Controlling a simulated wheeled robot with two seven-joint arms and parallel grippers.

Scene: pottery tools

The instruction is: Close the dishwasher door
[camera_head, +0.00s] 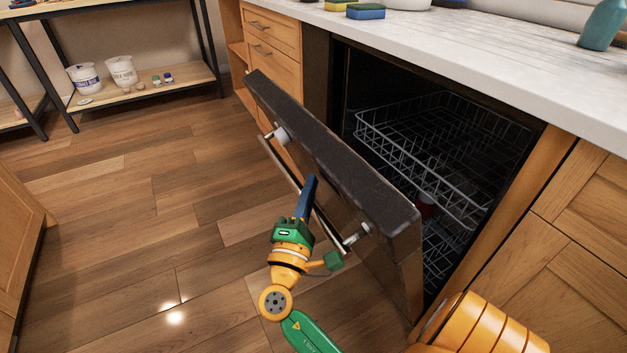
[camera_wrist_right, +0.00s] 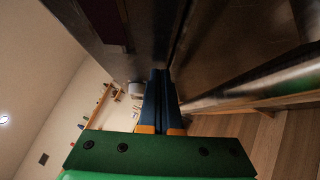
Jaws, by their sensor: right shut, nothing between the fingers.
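The dishwasher door (camera_head: 330,155) is dark and stands partly open, tilted outward from the dishwasher (camera_head: 440,150) under the counter. A long metal handle bar (camera_head: 300,190) runs along its outer face. My right gripper (camera_head: 311,180) is shut and empty, with its blue fingers at the outer face of the door by the handle. I cannot tell whether the fingers touch the door. The right wrist view shows the shut blue fingers (camera_wrist_right: 160,85) close to the dark door surface, with the handle bar (camera_wrist_right: 255,88) to the right. My left gripper is not in view.
Wire racks (camera_head: 430,140) sit inside the dishwasher. The white counter (camera_head: 480,60) carries sponges (camera_head: 365,11) and a teal bottle (camera_head: 604,25). Wooden drawers (camera_head: 272,45) stand beyond the door. The wooden floor (camera_head: 150,200) left of the door is clear, and a shelf (camera_head: 150,90) stands at the back.

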